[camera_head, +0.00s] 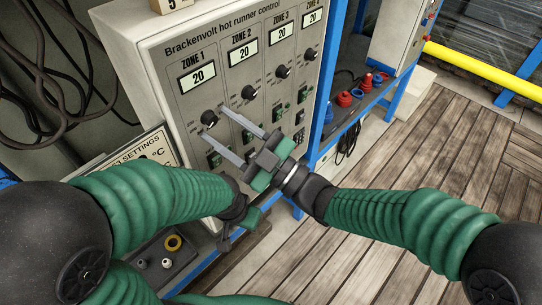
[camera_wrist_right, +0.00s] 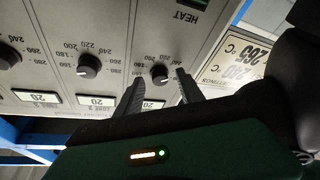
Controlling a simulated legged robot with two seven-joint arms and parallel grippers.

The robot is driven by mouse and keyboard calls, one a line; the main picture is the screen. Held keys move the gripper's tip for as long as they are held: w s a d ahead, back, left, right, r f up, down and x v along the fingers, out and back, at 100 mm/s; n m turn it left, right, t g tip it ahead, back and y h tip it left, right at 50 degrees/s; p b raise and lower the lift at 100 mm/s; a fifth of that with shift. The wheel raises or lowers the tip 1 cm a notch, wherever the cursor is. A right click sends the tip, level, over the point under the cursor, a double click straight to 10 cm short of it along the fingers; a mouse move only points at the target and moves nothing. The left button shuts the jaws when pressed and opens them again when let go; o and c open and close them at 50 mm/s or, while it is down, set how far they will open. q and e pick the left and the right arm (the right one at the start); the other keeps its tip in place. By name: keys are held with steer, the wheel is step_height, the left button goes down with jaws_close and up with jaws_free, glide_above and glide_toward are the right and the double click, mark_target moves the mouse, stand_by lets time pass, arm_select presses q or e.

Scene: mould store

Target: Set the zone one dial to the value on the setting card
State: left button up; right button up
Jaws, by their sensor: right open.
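The zone one dial (camera_head: 209,117) is a small black knob below the ZONE 1 display (camera_head: 198,76), which reads 20. My right gripper (camera_head: 214,122) is open, its two long fingers reaching to the panel on either side of that dial. The dial (camera_wrist_right: 160,74) shows between the fingertips in the wrist view, not gripped. The setting card (camera_head: 152,148) stands left of the cabinet, partly behind my left arm. In the wrist view the card (camera_wrist_right: 238,66) is upside down; 240 and 265 °C are legible, zone labels hidden. My left gripper (camera_head: 230,238) hangs low; its jaws are unclear.
The control cabinet (camera_head: 142,50) carries more dials, including the zone two dial (camera_head: 249,92), and green switches below. A dark tray (camera_head: 166,262) with small rings sits below my left arm. A blue-framed shelf (camera_head: 350,115) stands right; wooden floor is clear beyond.

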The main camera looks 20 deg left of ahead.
steer(key=b+v, duration=0.1)
steer(key=v, duration=1.5)
steer(key=shift+d+f, duration=0.2)
steer(key=shift+d, duration=0.05)
